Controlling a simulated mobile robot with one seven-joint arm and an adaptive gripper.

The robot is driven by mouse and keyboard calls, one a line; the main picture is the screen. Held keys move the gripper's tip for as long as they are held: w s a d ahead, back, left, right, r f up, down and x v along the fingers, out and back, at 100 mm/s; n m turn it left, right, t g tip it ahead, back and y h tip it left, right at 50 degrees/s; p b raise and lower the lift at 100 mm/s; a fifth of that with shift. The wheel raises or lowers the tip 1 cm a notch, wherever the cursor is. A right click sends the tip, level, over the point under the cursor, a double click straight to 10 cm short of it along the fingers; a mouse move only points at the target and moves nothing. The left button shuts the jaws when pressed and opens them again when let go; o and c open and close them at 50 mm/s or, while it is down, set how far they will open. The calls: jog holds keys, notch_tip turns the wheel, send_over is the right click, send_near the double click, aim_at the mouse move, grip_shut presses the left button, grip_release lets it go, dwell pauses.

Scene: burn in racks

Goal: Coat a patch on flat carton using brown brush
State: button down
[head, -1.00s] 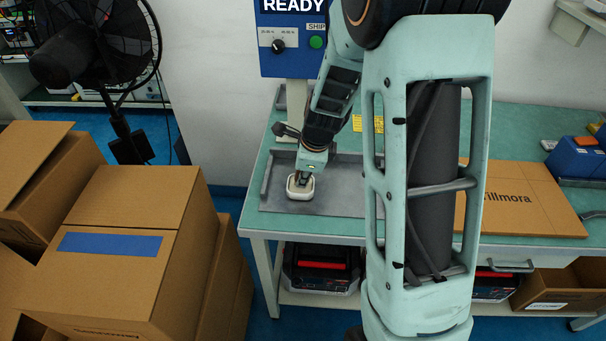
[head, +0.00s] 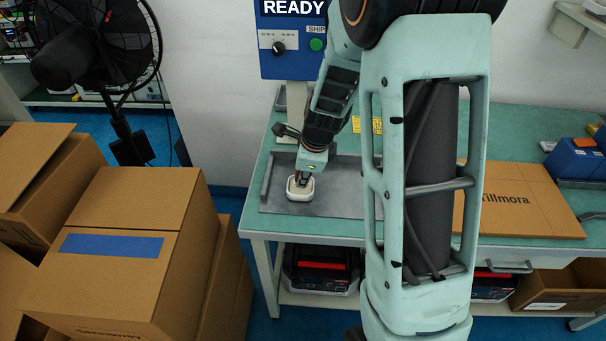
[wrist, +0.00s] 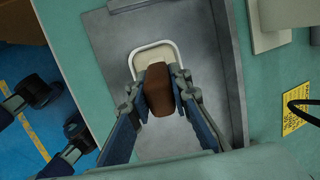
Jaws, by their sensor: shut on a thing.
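My gripper (wrist: 160,90) is shut on the brown brush (wrist: 160,101), whose brown block shows between the two fingers in the wrist view. A small pale dish-like thing with a white rim (wrist: 137,68) lies just beyond the brush on the grey tray; it also shows below my gripper in the head view (head: 300,194). I cannot tell whether the brush touches it; the brush's lower end is hidden. The flat carton (head: 525,212), a brown board printed "Tillmora", lies on the right of the green table, partly hidden behind my arm.
The grey tray (head: 340,203) has a raised rim on the left and back. Blue boxes (head: 575,158) stand at the table's right. Large cartons (head: 120,255) and a black fan (head: 100,45) stand left. A blue READY panel (head: 292,40) rises behind the table.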

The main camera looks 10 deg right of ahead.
jog(key=shift+r+p, duration=2.7)
jog(key=shift+r, duration=0.55)
jog(key=shift+f, duration=0.1)
jog(key=shift+s+r+n+y+p, duration=0.15)
jog(key=shift+n+y+p, duration=0.05)
jog(key=shift+n, duration=0.4)
jog(key=shift+s+r+n+y+p, duration=0.1)
jog(key=shift+s+n+y+p, duration=0.1)
jog(key=shift+n, duration=0.4)
jog(key=n, duration=0.2)
jog(key=n+g+y+p, duration=0.1)
jog(key=shift+s+a+r+n, duration=0.1)
jog(key=shift+s+r+n, duration=0.2)
jog(key=shift+s+r, duration=0.1)
jog(key=s+r+n+g+p, duration=0.4)
jog(key=r+n+g, duration=0.1)
jog(key=n, duration=1)
jog(key=shift+s+r+y, duration=0.15)
jog(key=shift+s+y, duration=0.25)
